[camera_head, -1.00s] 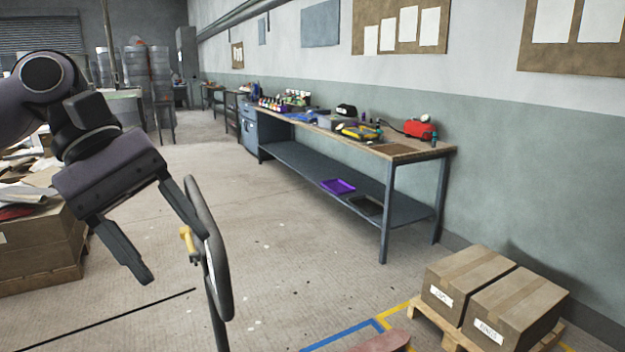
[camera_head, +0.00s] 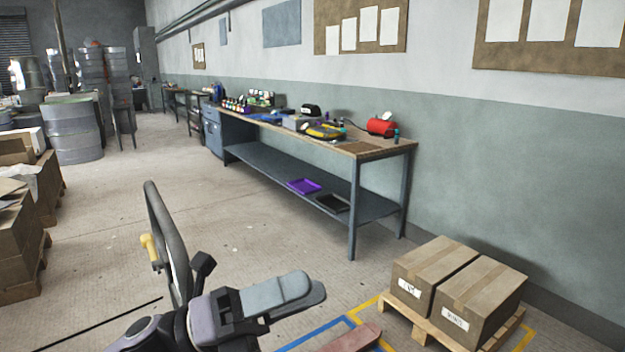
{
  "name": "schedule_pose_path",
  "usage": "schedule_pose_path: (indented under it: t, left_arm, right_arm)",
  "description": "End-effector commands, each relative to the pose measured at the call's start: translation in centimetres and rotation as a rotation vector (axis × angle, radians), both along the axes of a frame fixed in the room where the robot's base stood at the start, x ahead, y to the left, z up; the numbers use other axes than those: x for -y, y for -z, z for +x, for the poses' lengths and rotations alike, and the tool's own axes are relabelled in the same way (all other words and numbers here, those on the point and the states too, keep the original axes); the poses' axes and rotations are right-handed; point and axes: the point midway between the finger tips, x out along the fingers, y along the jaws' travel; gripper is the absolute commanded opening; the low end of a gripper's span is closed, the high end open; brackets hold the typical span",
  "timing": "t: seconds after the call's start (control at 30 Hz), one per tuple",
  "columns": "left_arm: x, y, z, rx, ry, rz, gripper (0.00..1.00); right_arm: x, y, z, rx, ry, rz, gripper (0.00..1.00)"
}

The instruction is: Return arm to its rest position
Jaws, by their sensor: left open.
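My left gripper (camera_head: 255,287) is low in the view, left of centre, with its arm coming in from the lower left. Its jaws are apart and no object shows between them. It appears in front of the concrete floor, just right of the lower edge of a dark ring-shaped wheel with a yellow knob (camera_head: 150,247). I cannot tell whether the gripper touches the wheel. The rest of the left arm is mostly outside the frame. My right gripper does not show.
A long workbench (camera_head: 352,215) stands along the right wall. Two cardboard boxes (camera_head: 470,308) sit on a pallet (camera_head: 415,325) at lower right. More stacked boxes (camera_head: 15,235) stand at the left edge. The floor (camera_head: 240,235) between is clear.

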Motion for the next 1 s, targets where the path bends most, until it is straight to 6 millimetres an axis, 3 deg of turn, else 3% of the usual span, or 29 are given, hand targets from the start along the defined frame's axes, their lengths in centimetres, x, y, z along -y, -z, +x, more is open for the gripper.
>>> schedule_pose_path:
  t: [0.27,0.4,0.53,0.67,0.8,0.9,1.0]
  left_arm:
    - [-2.8,6.9,3.2,-0.648,-0.156,-0.273,0.61]
    - [-5.2,12.1,3.9,-0.971,-0.246,-0.418,0.61]
    - [-7.8,18.0,3.4,-1.269,-0.341,-0.56,0.61]
    - [-10.6,24.4,1.3,-1.559,-0.448,-0.713,0.61]
    - [-13.7,31.4,-2.8,-1.85,-0.583,-0.89,0.61]
    - [-15.6,35.4,-6.4,-2.016,-0.679,-1.007,0.61]
    - [-17.0,38.1,-9.4,-2.133,-0.756,-1.101,0.61]
  right_arm:
    - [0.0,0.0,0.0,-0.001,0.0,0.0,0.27]
    - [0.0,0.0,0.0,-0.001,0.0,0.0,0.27]
    - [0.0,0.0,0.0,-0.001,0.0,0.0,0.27]
    - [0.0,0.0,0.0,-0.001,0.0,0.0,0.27]
    - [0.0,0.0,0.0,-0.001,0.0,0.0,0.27]
    - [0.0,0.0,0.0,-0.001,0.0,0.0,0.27]
    - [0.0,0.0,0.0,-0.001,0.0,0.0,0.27]
